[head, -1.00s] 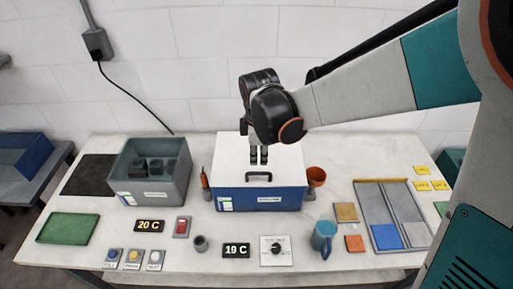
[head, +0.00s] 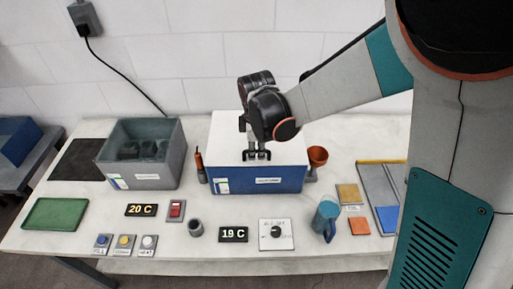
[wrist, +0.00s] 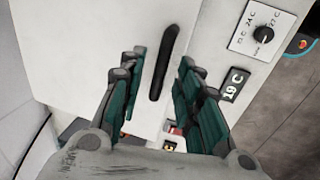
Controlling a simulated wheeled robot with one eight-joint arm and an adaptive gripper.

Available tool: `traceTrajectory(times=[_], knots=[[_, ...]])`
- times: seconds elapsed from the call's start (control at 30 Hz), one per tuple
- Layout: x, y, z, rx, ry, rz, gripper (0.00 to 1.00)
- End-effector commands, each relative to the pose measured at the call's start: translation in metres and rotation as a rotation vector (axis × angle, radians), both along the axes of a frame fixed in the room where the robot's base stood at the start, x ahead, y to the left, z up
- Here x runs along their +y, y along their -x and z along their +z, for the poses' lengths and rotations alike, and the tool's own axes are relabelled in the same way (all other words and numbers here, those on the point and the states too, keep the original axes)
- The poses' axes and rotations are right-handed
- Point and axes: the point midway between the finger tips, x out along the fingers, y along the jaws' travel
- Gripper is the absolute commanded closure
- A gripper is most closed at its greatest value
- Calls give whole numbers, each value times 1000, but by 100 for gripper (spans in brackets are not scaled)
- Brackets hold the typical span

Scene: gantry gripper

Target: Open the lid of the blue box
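The blue box (head: 262,181) stands at the middle back of the table with its white lid (head: 225,147) closed. In the wrist view the lid's black handle (wrist: 165,65) lies between my two fingers, with space on both sides. My gripper (head: 257,155) is open and points down at the handle near the lid's front edge. It also shows in the wrist view (wrist: 163,62), its green fingers apart. In the head view the fingers and the handle overlap, so I cannot tell whether they touch.
A grey open bin (head: 165,176) stands left of the box.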

Motion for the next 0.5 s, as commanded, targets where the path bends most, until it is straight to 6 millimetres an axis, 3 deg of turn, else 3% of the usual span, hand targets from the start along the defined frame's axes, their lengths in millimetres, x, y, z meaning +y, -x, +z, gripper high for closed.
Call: traceTrajectory(times=[0.1,0.27,0.5], knots=[[0,0,0,0,0,0,69],[0,0,0,0,0,0,100],[0,0,1,2,0,0,100]])
